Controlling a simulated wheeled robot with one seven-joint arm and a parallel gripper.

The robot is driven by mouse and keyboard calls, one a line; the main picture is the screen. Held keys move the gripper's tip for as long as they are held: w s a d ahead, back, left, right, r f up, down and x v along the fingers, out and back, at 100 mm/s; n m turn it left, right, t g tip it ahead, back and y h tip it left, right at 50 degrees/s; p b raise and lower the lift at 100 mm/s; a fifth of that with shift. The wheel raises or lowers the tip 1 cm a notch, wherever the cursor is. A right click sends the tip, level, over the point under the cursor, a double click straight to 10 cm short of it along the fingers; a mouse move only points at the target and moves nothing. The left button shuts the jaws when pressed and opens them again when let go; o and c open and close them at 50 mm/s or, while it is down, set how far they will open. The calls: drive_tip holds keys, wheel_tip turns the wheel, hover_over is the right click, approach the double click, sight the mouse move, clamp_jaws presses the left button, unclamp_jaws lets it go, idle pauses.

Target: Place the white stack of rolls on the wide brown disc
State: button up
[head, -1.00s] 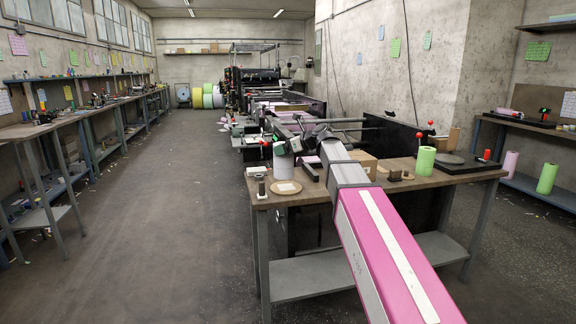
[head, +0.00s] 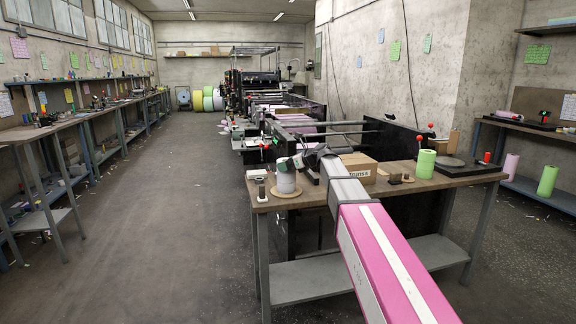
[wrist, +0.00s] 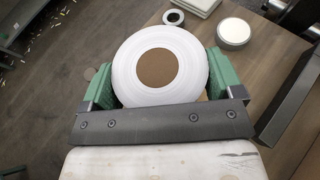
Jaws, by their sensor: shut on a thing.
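The white stack of rolls (head: 286,183) stands upright at the left end of the near table, over the wide brown disc (head: 298,192). Its lower edge looks within the disc's rim; whether it touches or hangs just above, I cannot tell. My gripper (head: 288,164) is at the top of the stack, with its green fingers shut on it. In the wrist view the stack (wrist: 124,72) shows from above as a white ring with a brown centre, a finger on each side. It hides nearly all of the disc there.
A small dark device (head: 261,187) stands close left of the disc. A cardboard box (head: 358,168) sits behind my arm. A green roll (head: 426,164) stands farther right on the table (head: 330,197).

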drive_tip(key=o, duration=1.3)
drive_tip(key=shift+f, duration=0.1)
drive_tip(key=shift+o, duration=0.2)
drive_tip(key=v, duration=1.2)
